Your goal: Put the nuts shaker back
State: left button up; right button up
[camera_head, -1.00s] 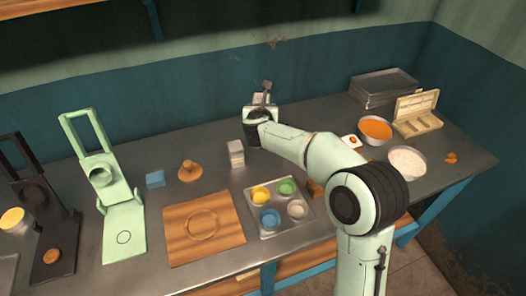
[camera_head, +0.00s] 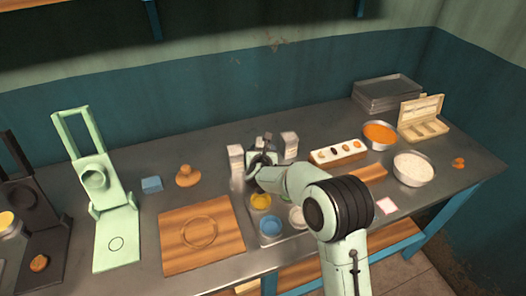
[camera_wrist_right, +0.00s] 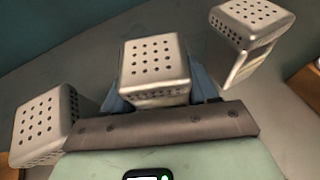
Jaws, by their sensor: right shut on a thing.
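My right gripper (camera_head: 262,158) is near the middle of the table. In the right wrist view its blue fingers (camera_wrist_right: 158,95) are shut on a metal shaker (camera_wrist_right: 152,60) with a perforated top. The held shaker is mostly hidden by my gripper in the head view. A second shaker (camera_head: 236,160) stands just left of my gripper and shows at the left of the wrist view (camera_wrist_right: 42,122). A third shaker (camera_head: 290,144) stands on the right and shows at the wrist view's upper right (camera_wrist_right: 250,25). I cannot tell whether the held shaker touches the table. My left gripper is not in view.
A tray with coloured cups (camera_head: 243,215) lies in front, partly under my arm. A wooden board (camera_head: 200,258), a light green press (camera_head: 117,240) and a blue block (camera_head: 152,184) are to the left. A white-topped wooden rack (camera_head: 338,153) and bowls (camera_head: 415,168) stand right.

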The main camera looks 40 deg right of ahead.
jog(key=shift+r, duration=0.1)
jog(key=shift+f+b, duration=0.25)
jog(key=shift+b, duration=0.05)
jog(key=o, duration=0.9)
jog(key=shift+c, duration=0.2)
jog(key=shift+r, duration=0.1)
jog(key=shift+r+p, duration=0.15)
jog(key=shift+p, duration=0.2)
jog(key=shift+s+a+r, duration=0.2)
jog(key=shift+a, duration=0.05)
jog(key=v, duration=1.1)
jog(key=shift+s+a+f+b, duration=0.1)
jog(key=shift+b, duration=0.3)
jog(key=shift+s, duration=0.1)
